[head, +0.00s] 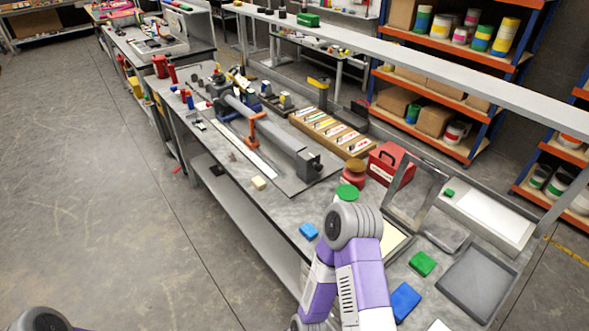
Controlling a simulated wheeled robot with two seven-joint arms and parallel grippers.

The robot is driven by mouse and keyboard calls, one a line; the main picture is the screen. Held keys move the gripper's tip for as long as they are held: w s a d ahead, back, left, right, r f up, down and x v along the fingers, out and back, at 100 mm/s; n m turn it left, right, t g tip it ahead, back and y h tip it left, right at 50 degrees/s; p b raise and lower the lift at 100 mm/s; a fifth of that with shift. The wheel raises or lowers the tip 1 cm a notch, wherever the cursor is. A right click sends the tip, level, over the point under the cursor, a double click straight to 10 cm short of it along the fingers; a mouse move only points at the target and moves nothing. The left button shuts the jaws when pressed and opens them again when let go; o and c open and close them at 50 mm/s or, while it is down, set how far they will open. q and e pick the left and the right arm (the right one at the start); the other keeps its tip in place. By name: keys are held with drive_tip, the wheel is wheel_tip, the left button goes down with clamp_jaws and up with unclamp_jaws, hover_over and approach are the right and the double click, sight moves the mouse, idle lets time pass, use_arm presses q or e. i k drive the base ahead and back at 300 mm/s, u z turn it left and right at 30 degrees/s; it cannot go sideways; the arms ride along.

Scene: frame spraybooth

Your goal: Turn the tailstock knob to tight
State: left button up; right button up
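A lathe-like machine with a long grey cylinder (262,125) lies along the workbench (228,158). An orange-brown bracket (254,131) stands at its middle. A dark block (308,166) sits at its near end, and small fittings crowd its far end. I cannot make out the tailstock knob or its setting; it is too small or hidden at this distance. A purple and grey part of my arm rises at the lower right, in front of the bench's near part. A grey arm part shows at the bottom left corner. Neither gripper is in view.
A long shelf rail (430,65) runs behind. The floor (90,200) at left is clear.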

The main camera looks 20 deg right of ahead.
sight(318, 167)
drive_tip(key=u, duration=0.85)
drive_tip(key=i, duration=1.45)
drive_tip(key=z, duration=2.1)
